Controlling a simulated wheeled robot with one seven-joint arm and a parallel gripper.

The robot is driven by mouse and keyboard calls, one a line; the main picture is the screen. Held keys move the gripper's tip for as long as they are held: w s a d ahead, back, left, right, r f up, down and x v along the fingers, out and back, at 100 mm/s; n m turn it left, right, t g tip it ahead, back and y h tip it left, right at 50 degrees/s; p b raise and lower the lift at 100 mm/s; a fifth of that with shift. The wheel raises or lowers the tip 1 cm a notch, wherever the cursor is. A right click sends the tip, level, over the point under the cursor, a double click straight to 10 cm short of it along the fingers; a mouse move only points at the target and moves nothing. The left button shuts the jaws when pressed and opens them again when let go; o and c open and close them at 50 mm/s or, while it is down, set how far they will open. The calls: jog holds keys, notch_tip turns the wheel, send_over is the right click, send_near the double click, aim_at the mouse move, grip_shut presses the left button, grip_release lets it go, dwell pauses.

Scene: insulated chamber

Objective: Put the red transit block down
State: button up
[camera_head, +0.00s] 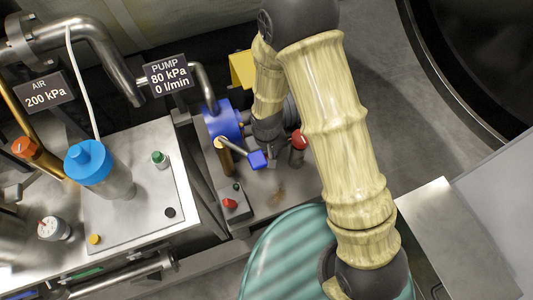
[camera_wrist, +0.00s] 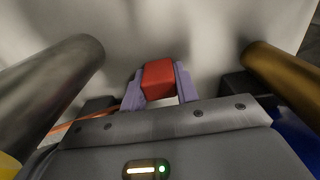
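In the wrist view, the red transit block (camera_wrist: 158,82) sits between the two lilac fingers of my gripper (camera_wrist: 160,72). The fingers lie against both its sides. Behind the block is a plain pale grey surface; I cannot tell whether the block touches it. In the head view, my forearm hangs down between the pump and the red-topped post, with its end over the metal deck. The block cannot be made out in the head view.
A thick silver cylinder (camera_wrist: 50,90) and a brass one (camera_wrist: 285,75) flank the gripper. A blue-handled lever (camera_head: 257,160), a red-topped post (camera_head: 298,140) and the blue pump (camera_head: 222,120) stand close around my wrist. A small switch box (camera_head: 233,204) is in front.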

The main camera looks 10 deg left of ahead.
jog(key=o, duration=0.4)
jog(key=shift+o, duration=0.2)
jog(key=shift+r, duration=0.1)
notch_tip(320, 180, up, 12)
jog(key=p, duration=0.2)
jog(key=shift+w+r, duration=0.1)
dwell(0.6)
